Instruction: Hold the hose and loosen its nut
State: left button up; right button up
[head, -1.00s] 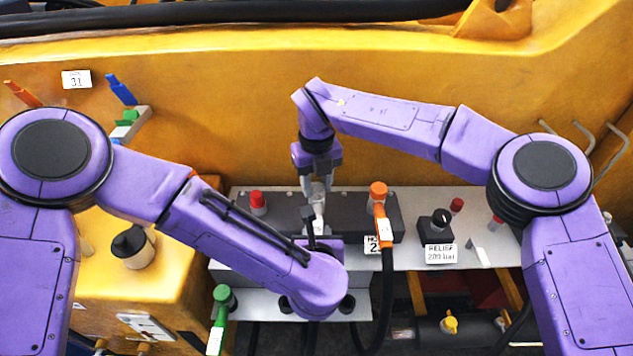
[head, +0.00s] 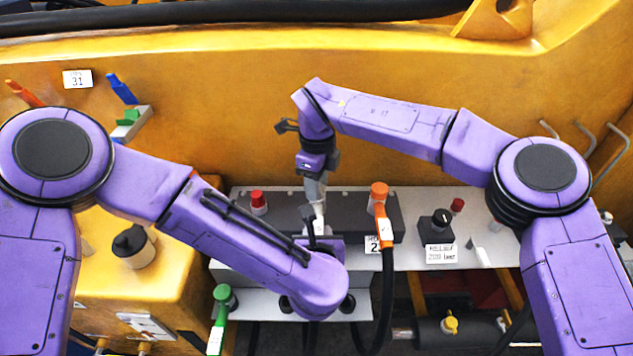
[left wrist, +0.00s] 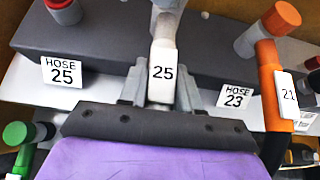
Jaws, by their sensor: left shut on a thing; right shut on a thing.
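The white hose end (head: 319,224) with a tag reading 25 stands at the middle of the dark grey block; it also shows in the left wrist view (left wrist: 162,72). My left gripper (left wrist: 160,92) is shut on this hose, one finger on each side of it. My right gripper (head: 317,195) comes down from above and is shut at the top of the hose, where the nut sits. The nut is mostly hidden by the right fingers in the head view. Only a grey piece shows above the hose in the left wrist view, and I cannot tell its parts apart.
An orange hose (head: 382,222) stands close to the right, and a red cap (head: 258,199) to the left. A green hose (head: 221,310) hangs at the lower left. A black knob (head: 437,223) is on the panel at right. Plates read HOSE 25 (left wrist: 61,71) and HOSE 23 (left wrist: 237,97).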

pick_arm(q)
jog(key=shift+s, duration=0.1)
pick_arm(e)
jog(key=shift+r+n, duration=0.1)
jog(key=shift+n, duration=0.3)
jog(key=shift+w, duration=0.1)
jog(key=o, duration=1.1)
jog(key=shift+c, duration=0.2)
notch_tip(320, 180, up, 12)
pick_arm(q)
jog(key=o, duration=1.1)
